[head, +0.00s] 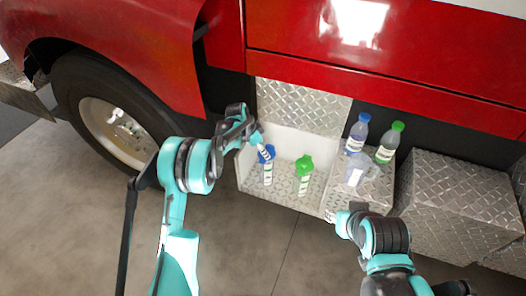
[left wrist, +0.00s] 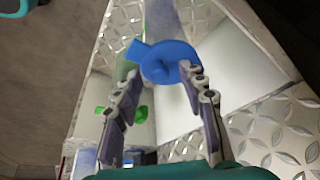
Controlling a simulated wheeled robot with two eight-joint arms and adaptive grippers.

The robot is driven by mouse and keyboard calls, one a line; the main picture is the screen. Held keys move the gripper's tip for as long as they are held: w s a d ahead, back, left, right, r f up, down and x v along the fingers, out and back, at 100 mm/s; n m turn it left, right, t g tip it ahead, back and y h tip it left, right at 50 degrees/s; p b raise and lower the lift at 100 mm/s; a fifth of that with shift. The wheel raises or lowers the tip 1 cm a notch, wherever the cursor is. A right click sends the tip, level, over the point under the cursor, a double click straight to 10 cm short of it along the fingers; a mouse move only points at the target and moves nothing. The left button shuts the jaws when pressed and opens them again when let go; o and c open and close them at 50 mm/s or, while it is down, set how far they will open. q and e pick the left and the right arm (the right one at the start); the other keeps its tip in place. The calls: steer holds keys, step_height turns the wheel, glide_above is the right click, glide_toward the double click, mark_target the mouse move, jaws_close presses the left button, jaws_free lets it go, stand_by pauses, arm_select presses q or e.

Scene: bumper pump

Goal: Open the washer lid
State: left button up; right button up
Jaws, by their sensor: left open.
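The blue lid (head: 268,151) stands on a filler neck in the open bin of the metal step, left of a green lid (head: 304,162). I take the blue one for the washer lid. My left gripper (head: 259,143) is at the blue lid from above and left. In the left wrist view the open fingers (left wrist: 161,76) point at the blue lid (left wrist: 160,62), its round part near the right fingertip and its tab near the left one. Whether they touch is unclear. My right gripper (head: 331,215) is low, before the step's right part; its fingers are too small to read.
A blue-capped bottle (head: 357,134), a green-capped bottle (head: 388,143) and a clear jug (head: 357,176) stand on the ledge to the right. The red truck body (head: 350,50) overhangs behind. A wheel (head: 110,125) is at the left.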

arm_select(q)
jaws_close()
steer(key=shift+w+d+r+g+p, duration=0.1)
steer(key=shift+w+r+g+p, duration=0.2)
steer(key=shift+r+g+p, duration=0.3)
steer(key=shift+w+d+r+n+g+y+p, duration=0.15)
steer(key=shift+w+r+g+y+p, duration=0.2)
steer(key=shift+g+p, duration=0.25)
steer(key=shift+w+d+r+n+g+y+p, duration=0.15)
steer(key=shift+w+r+g+y+p, duration=0.1)
steer(key=shift+w+g+p, duration=0.25)
steer(key=shift+s+a, duration=0.1)
steer(key=shift+s, duration=0.05)
jaws_free()
